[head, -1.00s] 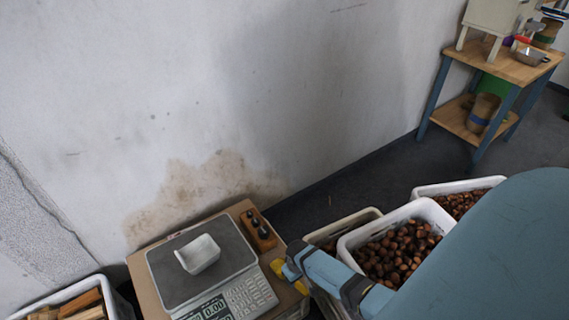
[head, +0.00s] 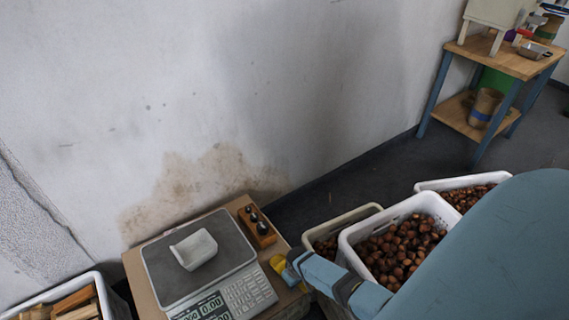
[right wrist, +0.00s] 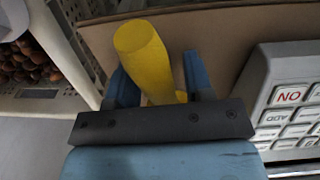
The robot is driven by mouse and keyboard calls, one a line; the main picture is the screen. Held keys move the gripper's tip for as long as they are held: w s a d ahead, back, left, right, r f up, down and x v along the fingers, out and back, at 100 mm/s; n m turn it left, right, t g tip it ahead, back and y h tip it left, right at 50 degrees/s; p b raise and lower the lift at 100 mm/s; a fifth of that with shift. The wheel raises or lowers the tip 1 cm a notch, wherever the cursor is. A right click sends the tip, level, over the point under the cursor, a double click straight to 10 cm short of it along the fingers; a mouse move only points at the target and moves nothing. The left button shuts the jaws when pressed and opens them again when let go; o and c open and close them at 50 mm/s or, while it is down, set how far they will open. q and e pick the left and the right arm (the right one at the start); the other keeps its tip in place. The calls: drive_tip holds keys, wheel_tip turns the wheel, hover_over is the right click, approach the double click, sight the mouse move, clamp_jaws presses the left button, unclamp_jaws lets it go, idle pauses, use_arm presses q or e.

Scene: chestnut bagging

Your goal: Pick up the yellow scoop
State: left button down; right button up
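The yellow scoop (head: 286,270) lies at the right edge of the cardboard box top, beside the scale. My right gripper (head: 294,262) is right at it in the head view, covering part of it. The fingers are apart, one on each side of the handle, and look open. The scoop's bowl is mostly hidden. My left gripper is not in view.
A scale (head: 205,268) with a white tray (head: 194,249) on it stands left of the scoop. A wooden weight block (head: 257,228) is behind. Chestnut crates (head: 352,240) stand close on the right. A crate of wood (head: 112,300) is at lower left.

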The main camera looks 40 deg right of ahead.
clamp_jaws()
drive_tip(key=shift+r, duration=0.1)
